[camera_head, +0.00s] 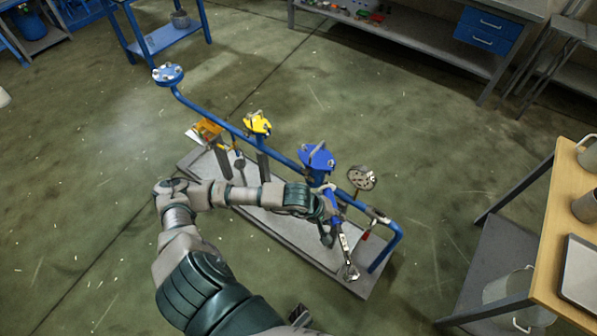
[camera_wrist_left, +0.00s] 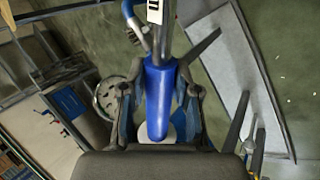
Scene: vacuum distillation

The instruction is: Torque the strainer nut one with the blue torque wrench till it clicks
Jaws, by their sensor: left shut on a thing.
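My left gripper (camera_head: 328,204) reaches in over the pipe rig and is shut on the blue torque wrench. The wrench's silver shaft (camera_head: 343,238) slants down to its head (camera_head: 350,272), near the right end of the base plate. In the left wrist view the wrench's blue handle (camera_wrist_left: 158,98) lies between the two fingers (camera_wrist_left: 158,112). The blue-topped fitting (camera_head: 317,157) stands on the pipe just behind the gripper. I cannot tell which part is strainer nut one; no contact between wrench head and a nut is clear. My right gripper is not in view.
The blue pipe (camera_head: 235,130) runs along a grey base plate (camera_head: 355,286). A yellow-topped valve (camera_head: 258,122) and a round gauge-like disc (camera_head: 361,178) stand along it. A wooden-topped table (camera_head: 548,240) with metal vessels is at right. Open floor lies left and behind.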

